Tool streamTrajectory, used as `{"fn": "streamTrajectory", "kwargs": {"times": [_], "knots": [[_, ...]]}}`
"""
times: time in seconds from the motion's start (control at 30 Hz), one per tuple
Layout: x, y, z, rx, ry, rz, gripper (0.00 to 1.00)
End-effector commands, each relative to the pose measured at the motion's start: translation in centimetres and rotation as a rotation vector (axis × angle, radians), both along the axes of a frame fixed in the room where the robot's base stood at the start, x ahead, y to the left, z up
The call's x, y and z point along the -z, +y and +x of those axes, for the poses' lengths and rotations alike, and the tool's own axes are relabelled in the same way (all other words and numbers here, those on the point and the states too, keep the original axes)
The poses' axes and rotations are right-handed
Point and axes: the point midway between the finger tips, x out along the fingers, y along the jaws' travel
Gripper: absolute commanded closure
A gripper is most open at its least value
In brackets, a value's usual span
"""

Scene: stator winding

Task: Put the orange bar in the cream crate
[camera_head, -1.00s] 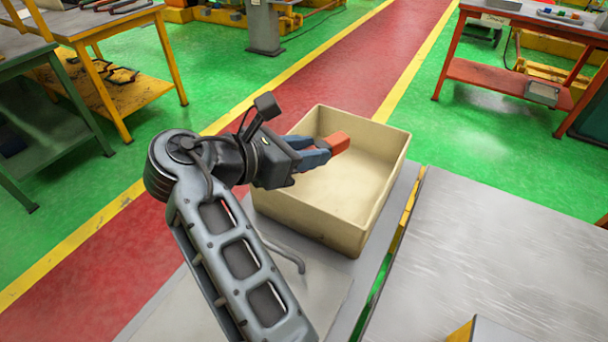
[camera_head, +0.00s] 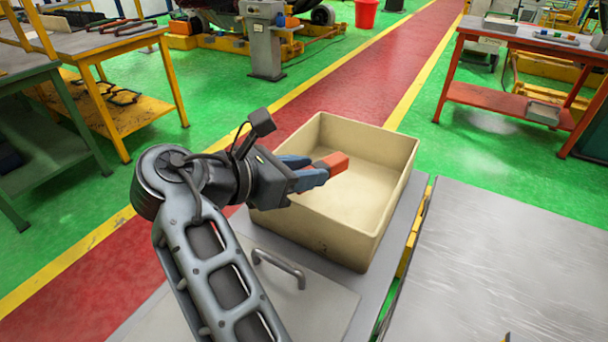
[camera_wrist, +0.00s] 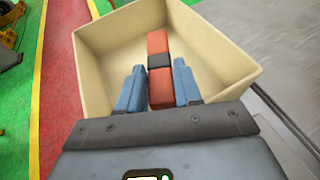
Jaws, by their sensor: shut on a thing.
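The orange bar (camera_head: 336,163) is held in my gripper (camera_head: 318,168), over the left part of the open cream crate (camera_head: 312,230). I cannot tell exactly how high the bar is above that floor.
The crate stands on a grey surface with a bent metal handle (camera_head: 280,268) in front of it. A flat metal table top (camera_head: 500,260) lies to the right, past a narrow gap with a yellow edge. Workbenches stand farther off at left and right.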

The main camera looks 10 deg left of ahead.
Motion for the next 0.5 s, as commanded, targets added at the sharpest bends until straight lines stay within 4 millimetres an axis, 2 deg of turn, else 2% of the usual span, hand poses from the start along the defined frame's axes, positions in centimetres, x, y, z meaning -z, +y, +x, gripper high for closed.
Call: {"fn": "streamTrajectory", "kwargs": {"times": [0.5], "knots": [[1.0,0.0,0.0,-0.001,0.001,-0.002,1.00]]}}
